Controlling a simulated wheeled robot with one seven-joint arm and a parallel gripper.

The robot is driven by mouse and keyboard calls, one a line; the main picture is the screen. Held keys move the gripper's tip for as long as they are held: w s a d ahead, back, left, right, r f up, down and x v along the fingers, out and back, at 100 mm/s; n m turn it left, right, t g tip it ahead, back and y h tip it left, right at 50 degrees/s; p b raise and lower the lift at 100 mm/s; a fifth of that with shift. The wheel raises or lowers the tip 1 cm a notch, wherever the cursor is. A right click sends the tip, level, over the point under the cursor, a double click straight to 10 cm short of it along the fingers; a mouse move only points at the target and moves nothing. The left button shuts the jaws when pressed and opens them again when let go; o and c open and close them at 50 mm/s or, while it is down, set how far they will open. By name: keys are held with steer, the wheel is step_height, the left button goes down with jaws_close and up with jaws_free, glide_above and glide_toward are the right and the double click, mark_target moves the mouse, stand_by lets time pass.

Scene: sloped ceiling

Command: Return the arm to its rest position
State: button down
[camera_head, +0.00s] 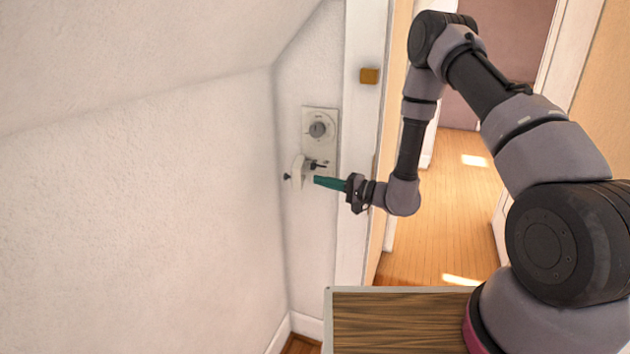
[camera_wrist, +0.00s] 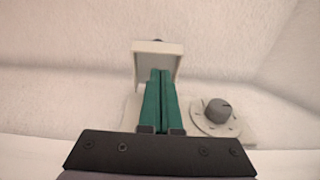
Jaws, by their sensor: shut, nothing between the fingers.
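My gripper (camera_head: 318,181) has green fingers and reaches left from my arm toward the narrow wall by the door frame. The fingers are closed together with nothing between them; they also show in the wrist view (camera_wrist: 161,78). Their tips are close to a small white box-like fixture (camera_head: 298,171) on the wall, which lies just beyond them in the wrist view (camera_wrist: 157,49). I cannot tell whether they touch it. My arm is stretched out and bent, with its upper part across the doorway at the right.
A white plate with a grey dial (camera_head: 318,130) is on the wall above the fixture, and right of the fingers in the wrist view (camera_wrist: 218,110). The door frame (camera_head: 356,200) stands close to my wrist. A sloped ceiling (camera_head: 150,50) is at left. The doorway floor (camera_head: 440,220) looks clear.

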steer(key=s+d, duration=0.5)
steer(key=s+d+r+n+g+h, duration=0.1)
steer(key=s+r+n+g+h, duration=0.15)
steer(key=s+r+g, duration=0.55)
steer(key=s+d+r+n+g+h, duration=0.15)
steer(key=s+r+n, duration=0.3)
steer(key=r, duration=0.85)
steer(key=s+d+r+m+t+h, duration=0.3)
steer(key=s+d+r+t+h, duration=0.1)
steer(key=d, duration=0.5)
steer(key=s+d+r+m+t+h, duration=0.3)
steer(key=s+d+r+t+h, duration=0.2)
steer(key=d+r, duration=0.4)
steer(key=shift+r+h, duration=0.3)
steer(key=shift+h, duration=0.4)
steer(key=shift+w, duration=0.1)
